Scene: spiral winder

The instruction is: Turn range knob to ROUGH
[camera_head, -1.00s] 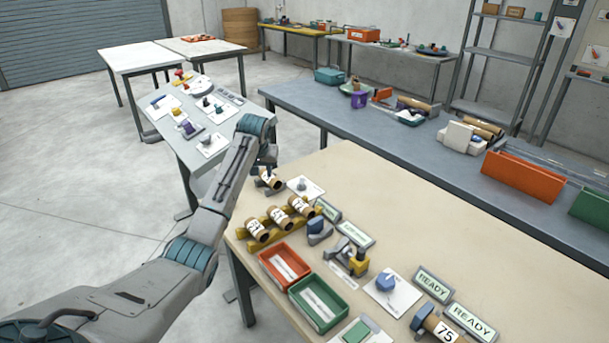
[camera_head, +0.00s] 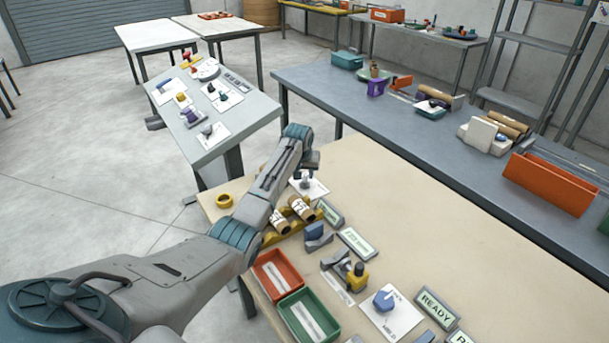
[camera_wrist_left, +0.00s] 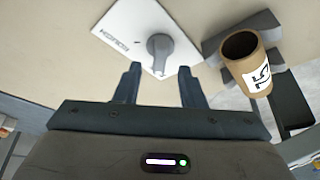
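A grey knob (camera_wrist_left: 160,48) stands on a white plate (camera_wrist_left: 130,18) in the left wrist view. Small dark lettering on the plate, left of the knob, seems to read ROUGH, upside down. The knob's lever points toward the bottom of that view, away from the lettering. My left gripper (camera_wrist_left: 160,85) is open, its two fingers apart with the knob just beyond and between their tips, not visibly touching. In the head view my left gripper (camera_head: 309,170) is over the plate (camera_head: 318,190), partly hiding the knob (camera_head: 305,183). My right gripper is not in view.
A cardboard tube (camera_wrist_left: 247,65) on a grey holder is close right of the fingers in the wrist view. In the head view, tubes (camera_head: 281,222) on a yellow rack, a red bin (camera_head: 262,283), a green bin (camera_head: 290,318) and a blue knob (camera_head: 383,300) are nearby.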

